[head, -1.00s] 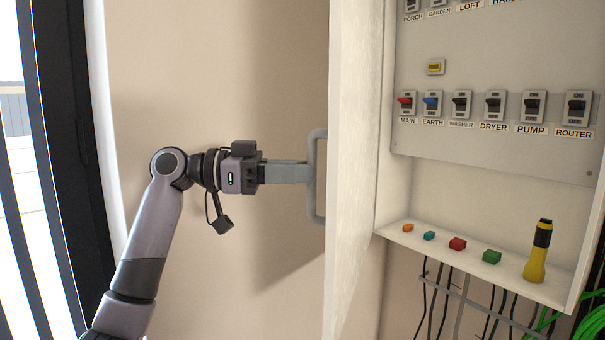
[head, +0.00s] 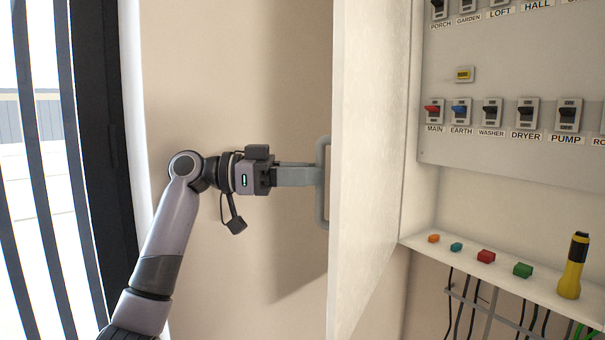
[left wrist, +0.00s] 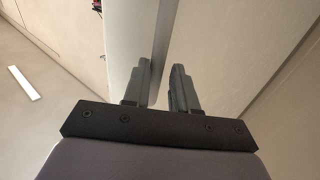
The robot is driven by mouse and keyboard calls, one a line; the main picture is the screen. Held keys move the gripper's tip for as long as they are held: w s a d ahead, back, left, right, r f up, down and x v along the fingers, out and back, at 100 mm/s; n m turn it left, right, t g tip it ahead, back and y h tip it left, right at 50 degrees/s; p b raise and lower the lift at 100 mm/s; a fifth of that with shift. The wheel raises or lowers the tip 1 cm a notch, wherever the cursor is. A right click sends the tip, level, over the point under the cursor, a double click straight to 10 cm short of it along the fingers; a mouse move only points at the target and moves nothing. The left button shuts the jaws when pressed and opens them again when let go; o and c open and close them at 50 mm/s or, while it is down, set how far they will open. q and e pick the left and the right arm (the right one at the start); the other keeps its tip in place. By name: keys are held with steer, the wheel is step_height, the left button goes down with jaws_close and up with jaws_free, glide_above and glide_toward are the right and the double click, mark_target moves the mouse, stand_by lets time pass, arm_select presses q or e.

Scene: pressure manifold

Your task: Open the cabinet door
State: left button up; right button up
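The cabinet door (head: 375,150) stands swung out from the wall cabinet, its pale inner face toward me. Its grey D-shaped handle (head: 322,205) is on the outer face, on the left. My left gripper (head: 318,176) reaches in from the left, its fingers at the handle's upright bar and seemingly closed around it. In the left wrist view the two fingers (left wrist: 161,80) are a little apart, with a light grey bar between them; the exact contact is hard to see. My right gripper is not in view.
The open cabinet (head: 480,190) holds a panel of labelled switches. Its bottom ledge carries small coloured blocks (head: 486,256) and a yellow flashlight (head: 571,266). Cables hang below. A dark-framed window (head: 100,130) is at the left; bare wall lies behind my arm.

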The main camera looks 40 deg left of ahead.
arm_select(q)
steer(key=shift+o, duration=1.4)
steer(key=shift+w+a+f, duration=0.1)
steer(key=shift+w+a, duration=0.05)
steer(key=shift+w, duration=0.45)
steer(key=shift+f, duration=0.1)
steer(key=shift+f, duration=0.1)
step_height(320, 180, up, 20)
steer(key=p, duration=0.3)
